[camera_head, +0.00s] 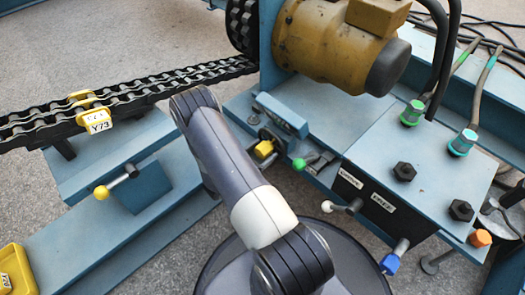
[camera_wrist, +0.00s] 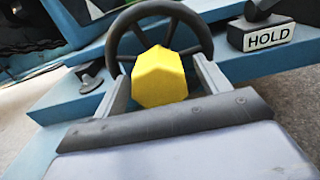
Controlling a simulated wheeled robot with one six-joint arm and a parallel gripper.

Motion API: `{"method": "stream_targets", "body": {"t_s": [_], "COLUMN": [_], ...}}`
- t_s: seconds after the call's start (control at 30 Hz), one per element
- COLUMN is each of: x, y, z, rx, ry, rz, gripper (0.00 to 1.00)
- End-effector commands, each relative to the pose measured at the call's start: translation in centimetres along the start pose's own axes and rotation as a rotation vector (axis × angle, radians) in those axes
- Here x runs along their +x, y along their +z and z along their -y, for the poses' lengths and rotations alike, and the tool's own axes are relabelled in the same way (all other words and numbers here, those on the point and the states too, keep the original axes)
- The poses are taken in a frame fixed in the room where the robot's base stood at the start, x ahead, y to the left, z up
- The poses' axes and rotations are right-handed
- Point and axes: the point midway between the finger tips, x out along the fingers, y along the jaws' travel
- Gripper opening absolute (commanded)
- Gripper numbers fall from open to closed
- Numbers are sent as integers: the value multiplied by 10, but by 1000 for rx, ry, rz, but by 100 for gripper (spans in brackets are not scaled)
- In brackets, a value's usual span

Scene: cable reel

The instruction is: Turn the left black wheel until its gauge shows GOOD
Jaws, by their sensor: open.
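A black wheel (camera_wrist: 202,30) with spokes stands in front of my gripper (camera_wrist: 157,70) in the wrist view. My gripper is open, its two grey fingers spread on either side of a yellow faceted knob (camera_wrist: 160,80) in front of the wheel's middle. I cannot tell whether the fingers touch the knob or the wheel. In the head view the yellow knob (camera_head: 264,149) shows beside my arm, with the wheel partly hidden behind it. No gauge reading can be made out in either view.
A HOLD label (camera_wrist: 268,37) sits right of the wheel. A green-knobbed lever (camera_head: 299,164) is close by on the blue machine. A yellow motor (camera_head: 325,45) stands behind, and a black chain (camera_head: 190,82) with a yellow Y73 tag (camera_head: 97,120) runs left.

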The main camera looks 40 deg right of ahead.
Motion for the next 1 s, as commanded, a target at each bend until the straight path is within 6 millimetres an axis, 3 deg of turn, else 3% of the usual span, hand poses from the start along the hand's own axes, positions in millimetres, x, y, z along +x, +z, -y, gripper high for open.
{"method": "stream_targets", "body": {"t_s": [0.6,1.0], "x": [-93,-106], "y": [2,0], "z": [-1,0], "rx": [0,0], "ry": [5,1], "rz": [1,1], "gripper": [71,71]}}
